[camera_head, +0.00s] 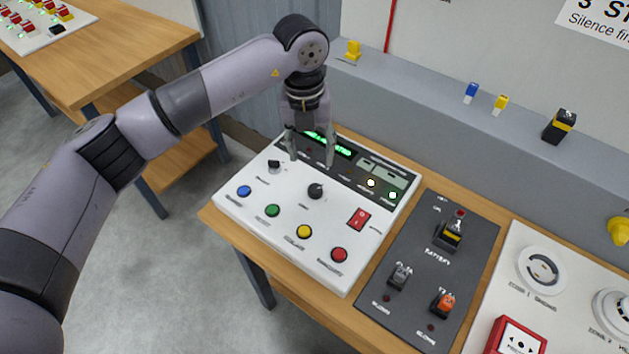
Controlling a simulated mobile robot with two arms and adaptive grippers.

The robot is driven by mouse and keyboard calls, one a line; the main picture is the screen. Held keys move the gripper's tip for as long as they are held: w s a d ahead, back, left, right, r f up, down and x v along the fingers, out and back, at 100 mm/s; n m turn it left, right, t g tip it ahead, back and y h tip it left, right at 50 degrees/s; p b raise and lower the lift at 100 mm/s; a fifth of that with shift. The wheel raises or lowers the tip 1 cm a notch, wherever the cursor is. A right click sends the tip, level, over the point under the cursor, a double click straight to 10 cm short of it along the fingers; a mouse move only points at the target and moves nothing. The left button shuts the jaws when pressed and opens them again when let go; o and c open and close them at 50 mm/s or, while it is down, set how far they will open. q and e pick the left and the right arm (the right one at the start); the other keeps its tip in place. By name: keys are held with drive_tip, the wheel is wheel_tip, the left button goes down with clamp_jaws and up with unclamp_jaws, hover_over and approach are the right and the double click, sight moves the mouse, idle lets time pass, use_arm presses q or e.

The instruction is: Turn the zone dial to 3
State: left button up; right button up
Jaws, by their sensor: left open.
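The white control panel (228,203) sits on a wooden bench. It carries a round black dial (316,191) near its middle and a smaller black knob (274,166) at its upper left. Their labels are too small to read, so I cannot tell for certain which is the zone dial or its setting. My left gripper (311,162) points down above the panel, fingers apart and empty, just behind the round dial. It partly covers the green-lit display (336,146). My right gripper is not in view.
Blue, green, yellow and red buttons line the panel's front, with a red rocker switch (358,219) at right. A dark battery board (420,245) and a white detector board (514,266) lie to the right. A grey ledge (420,90) runs behind.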

sight(315, 189)
use_arm(q)
drive_tip(key=f+p, duration=0.1)
drive_tip(key=f, duration=0.3)
drive_tip(key=f+p, duration=0.1)
drive_tip(key=f, duration=0.3)
drive_tip(key=f+p, duration=0.1)
drive_tip(key=f, duration=0.3)
drive_tip(key=shift+d, duration=0.35)
drive_tip(key=c, duration=1.2)
drive_tip(key=shift+o, duration=0.2)
